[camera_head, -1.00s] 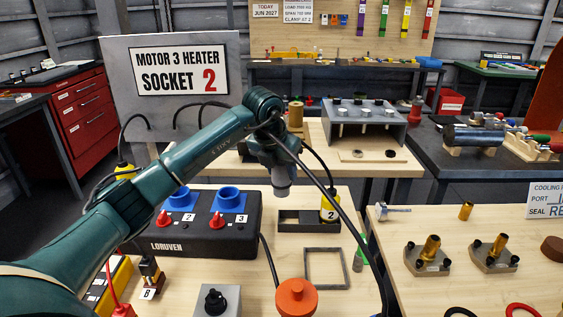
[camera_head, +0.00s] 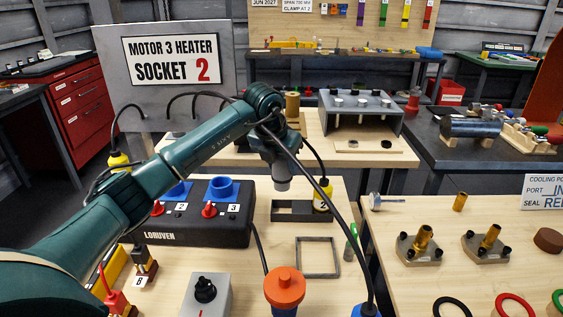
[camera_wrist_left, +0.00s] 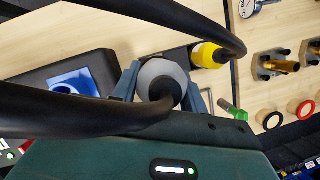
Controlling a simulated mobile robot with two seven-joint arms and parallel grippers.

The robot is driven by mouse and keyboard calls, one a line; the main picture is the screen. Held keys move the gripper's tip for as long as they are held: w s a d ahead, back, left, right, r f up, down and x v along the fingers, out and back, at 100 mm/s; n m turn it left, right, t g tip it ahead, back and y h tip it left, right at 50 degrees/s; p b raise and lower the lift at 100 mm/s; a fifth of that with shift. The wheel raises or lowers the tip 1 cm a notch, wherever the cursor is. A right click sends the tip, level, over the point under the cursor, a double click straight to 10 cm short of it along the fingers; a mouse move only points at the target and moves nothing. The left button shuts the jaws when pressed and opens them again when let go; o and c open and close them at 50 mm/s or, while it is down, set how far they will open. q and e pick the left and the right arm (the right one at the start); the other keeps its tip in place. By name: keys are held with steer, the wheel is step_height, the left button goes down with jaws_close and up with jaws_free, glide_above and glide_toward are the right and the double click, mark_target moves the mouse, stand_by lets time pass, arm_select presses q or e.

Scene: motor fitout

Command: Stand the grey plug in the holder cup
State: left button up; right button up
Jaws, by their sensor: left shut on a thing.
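My left gripper (camera_head: 281,170) is shut on the grey plug (camera_head: 283,184), which hangs upright with its lower end showing below the fingers. In the left wrist view, the round grey plug (camera_wrist_left: 160,77) sits between both fingers and a thick black cable leaves its top. The plug is in front of a dark open holder (camera_head: 290,216) and looks above it, though I cannot tell the height exactly. A yellow plug marked 2 (camera_head: 322,196) stands at the holder's right end. I cannot make out a separate holder cup. My right gripper is out of view.
A black box (camera_head: 190,235) with blue sockets and red knobs stands left of the holder. A grey square frame (camera_head: 318,271), an orange-capped part (camera_head: 285,289) and a grey switch box (camera_head: 205,300) are nearer. Black cables loop around my arm.

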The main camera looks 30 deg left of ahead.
mark_target(281, 180)
arm_select(q)
step_height(281, 180, down, 3)
steer(key=shift+r+b, duration=0.15)
steer(key=shift+b, duration=0.65)
step_height(281, 180, down, 2)
steer(key=shift+b, duration=0.6)
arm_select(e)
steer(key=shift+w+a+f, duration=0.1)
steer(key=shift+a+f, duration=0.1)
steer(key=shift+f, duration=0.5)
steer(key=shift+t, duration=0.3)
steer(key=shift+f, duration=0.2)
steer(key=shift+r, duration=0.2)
